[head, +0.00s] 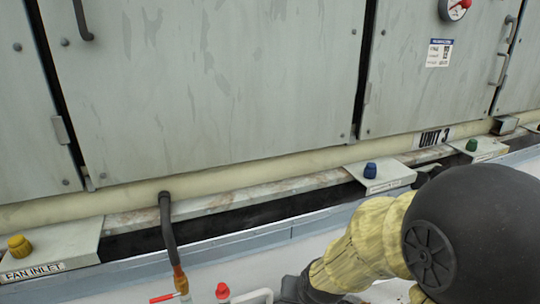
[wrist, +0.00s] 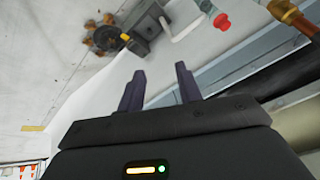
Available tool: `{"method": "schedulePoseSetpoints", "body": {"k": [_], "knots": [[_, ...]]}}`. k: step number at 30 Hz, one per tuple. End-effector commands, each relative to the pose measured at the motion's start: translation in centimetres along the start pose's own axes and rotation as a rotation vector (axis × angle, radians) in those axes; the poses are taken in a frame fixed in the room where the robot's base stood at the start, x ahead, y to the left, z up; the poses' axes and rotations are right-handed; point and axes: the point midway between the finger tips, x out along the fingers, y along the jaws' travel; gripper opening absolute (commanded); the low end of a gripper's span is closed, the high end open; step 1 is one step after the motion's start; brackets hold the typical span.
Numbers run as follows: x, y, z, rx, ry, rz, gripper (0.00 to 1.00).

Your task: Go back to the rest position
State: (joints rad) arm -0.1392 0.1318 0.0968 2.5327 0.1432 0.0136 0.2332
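My gripper (wrist: 160,82) shows in the wrist view with its two dark fingers apart and nothing between them. It is tilted over the pale floor and pipework, and its fingertips touch nothing that I can see. In the head view my arm crosses the lower right, with a yellow sleeve and a black round joint. The fingers are hidden in that view.
A grey cooler cabinet (head: 200,80) fills the back. Along its base sit a yellow knob (head: 19,246), a blue knob (head: 370,170) and a green knob (head: 472,145) on ledges. A bent dark pipe (head: 168,230) and a red cap (head: 222,291) stand in front.

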Motion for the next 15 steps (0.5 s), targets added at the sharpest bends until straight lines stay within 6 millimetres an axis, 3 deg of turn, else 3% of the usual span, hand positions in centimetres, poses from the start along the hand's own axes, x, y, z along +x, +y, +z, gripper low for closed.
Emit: {"method": "schedulePoseSetpoints", "body": {"k": [3, 9, 15], "knots": [[-2.8, 3.8, 0.6, -0.066, -0.076, 0.064, 0.35], [-6.8, 8.8, 2.6, -0.155, -0.211, 0.142, 0.35], [-9.8, 7.7, 1.1, -0.16, -0.21, 0.136, 0.35]]}}
